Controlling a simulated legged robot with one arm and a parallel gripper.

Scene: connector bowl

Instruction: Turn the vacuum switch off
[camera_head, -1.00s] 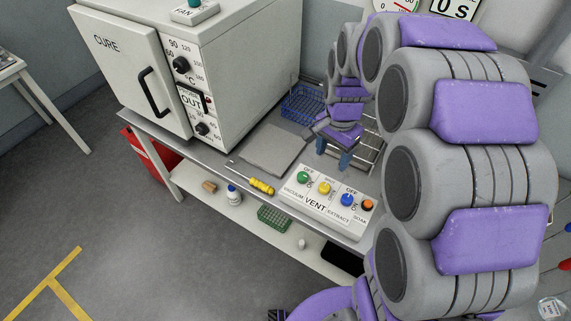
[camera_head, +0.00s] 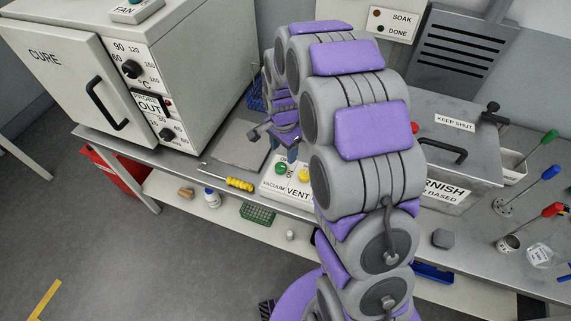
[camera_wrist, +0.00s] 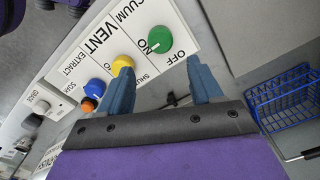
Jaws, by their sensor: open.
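The vacuum switch is a round green knob (camera_wrist: 160,40) on a white control panel (camera_wrist: 110,28). In the wrist view its small white mark is on the side of the ON label, with OFF to its right. My gripper (camera_wrist: 158,66) has two blue fingers spread apart and empty, with the green knob just beyond and between their tips; I cannot tell whether they touch it. In the head view the green knob (camera_head: 282,168) shows at the panel's left, below my gripper (camera_head: 282,148). My arm hides the panel's right part there.
On the panel, a yellow knob (camera_wrist: 121,65), blue knob (camera_wrist: 94,88) and orange button (camera_wrist: 88,104) line up beside the green one. A yellow screwdriver (camera_head: 238,184) lies left of the panel. A white CURE oven (camera_head: 180,70) stands behind left. A blue wire basket (camera_wrist: 288,100) is nearby.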

